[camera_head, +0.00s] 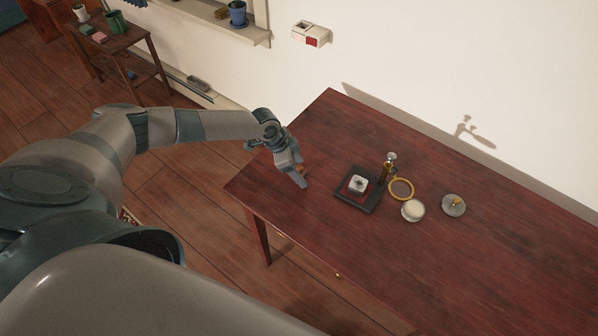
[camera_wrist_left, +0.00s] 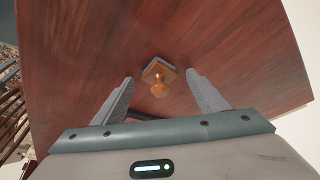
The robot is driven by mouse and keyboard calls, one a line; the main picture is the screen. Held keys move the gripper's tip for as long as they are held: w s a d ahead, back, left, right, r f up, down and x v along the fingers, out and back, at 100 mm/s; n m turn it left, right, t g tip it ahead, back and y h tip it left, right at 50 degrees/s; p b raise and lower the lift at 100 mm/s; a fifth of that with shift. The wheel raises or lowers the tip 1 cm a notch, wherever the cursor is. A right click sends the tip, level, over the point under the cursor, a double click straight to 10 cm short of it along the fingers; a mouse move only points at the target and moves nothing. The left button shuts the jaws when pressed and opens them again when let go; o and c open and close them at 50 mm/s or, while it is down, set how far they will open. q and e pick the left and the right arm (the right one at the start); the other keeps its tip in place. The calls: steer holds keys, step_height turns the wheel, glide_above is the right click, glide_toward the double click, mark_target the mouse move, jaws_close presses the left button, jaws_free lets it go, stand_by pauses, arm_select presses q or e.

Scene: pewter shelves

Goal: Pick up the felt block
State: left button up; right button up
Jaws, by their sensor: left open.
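The felt block (camera_wrist_left: 161,69) shows in the left wrist view as a small square piece with a blue-grey edge and a wooden top with a round knob. It sits on the dark red table (camera_wrist_left: 215,35). My left gripper (camera_wrist_left: 160,82) is open, with one finger on each side of the block and a gap to both. My right gripper is not in view.
To the right on the table are a black tray (camera_head: 343,203) with a white piece, a dark upright handle (camera_head: 386,170), a brass ring (camera_head: 411,194), a white disc (camera_head: 413,211) and a grey disc with a brass knob (camera_head: 453,205). The table's front right is clear.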

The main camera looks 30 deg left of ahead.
mark_target(302, 166)
arm_select(q)
steer(key=c, duration=1.1)
steer(key=shift+r, duration=0.15)
steer(key=shift+r+b, duration=0.45)
steer(key=shift+r, duration=0.1)
step_height(302, 166, up, 2)
steer(key=shift+r+b, duration=0.2)
steer(key=shift+b, duration=0.45)
steer(key=d+r+b, duration=0.3)
steer(key=d+r, duration=0.4)
steer(key=d, duration=0.4)
steer(key=shift+s+d, duration=0.3)
steer(key=shift+s, duration=0.05)
steer(key=shift+r, duration=0.1)
